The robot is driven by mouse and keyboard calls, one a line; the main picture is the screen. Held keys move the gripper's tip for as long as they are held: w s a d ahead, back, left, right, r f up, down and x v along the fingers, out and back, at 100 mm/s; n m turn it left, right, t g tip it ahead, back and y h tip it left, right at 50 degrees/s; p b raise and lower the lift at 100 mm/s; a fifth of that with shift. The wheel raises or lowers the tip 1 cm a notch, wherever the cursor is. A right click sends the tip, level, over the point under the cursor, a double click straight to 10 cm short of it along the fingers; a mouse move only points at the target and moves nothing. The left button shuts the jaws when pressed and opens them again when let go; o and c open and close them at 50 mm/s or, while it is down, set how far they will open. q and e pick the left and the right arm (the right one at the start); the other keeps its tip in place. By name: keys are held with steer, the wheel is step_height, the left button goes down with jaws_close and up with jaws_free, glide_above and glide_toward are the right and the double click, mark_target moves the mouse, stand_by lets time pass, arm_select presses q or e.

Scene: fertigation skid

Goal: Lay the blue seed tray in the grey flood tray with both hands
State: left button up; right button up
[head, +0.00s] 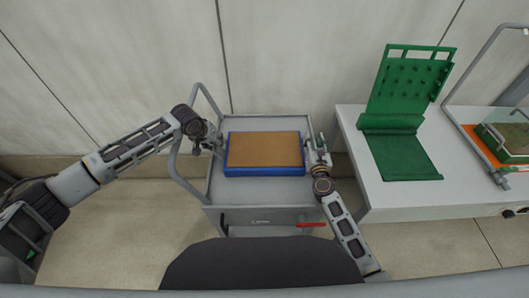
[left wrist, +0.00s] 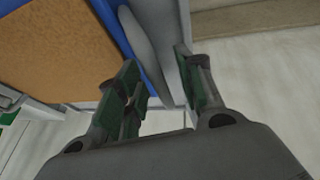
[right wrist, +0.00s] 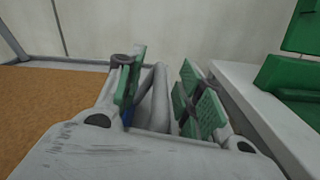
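The blue seed tray (head: 265,171), filled flat with brown soil, lies on the grey top of a cart (head: 215,187). My left gripper (head: 216,146) is at the tray's left side. My right gripper (head: 317,146) is at the tray's right side. I cannot make out a separate grey flood tray.
A pale bench (head: 400,197) stands right of the cart, close to my right arm. It carries a green folding stand (head: 405,110) and, farther right, an orange-edged tray (head: 500,163) under a grey tube frame (head: 462,110). A wall is behind. A red handle (head: 311,225) is on the cart's front.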

arm_select(q)
steer(key=shift+c, duration=0.4)
arm_select(e)
steer(key=shift+c, duration=0.4)
arm_select(q)
jaws_close()
arm_select(e)
jaws_close()
steer(key=shift+f, duration=0.1)
arm_select(q)
steer(key=shift+r, duration=0.1)
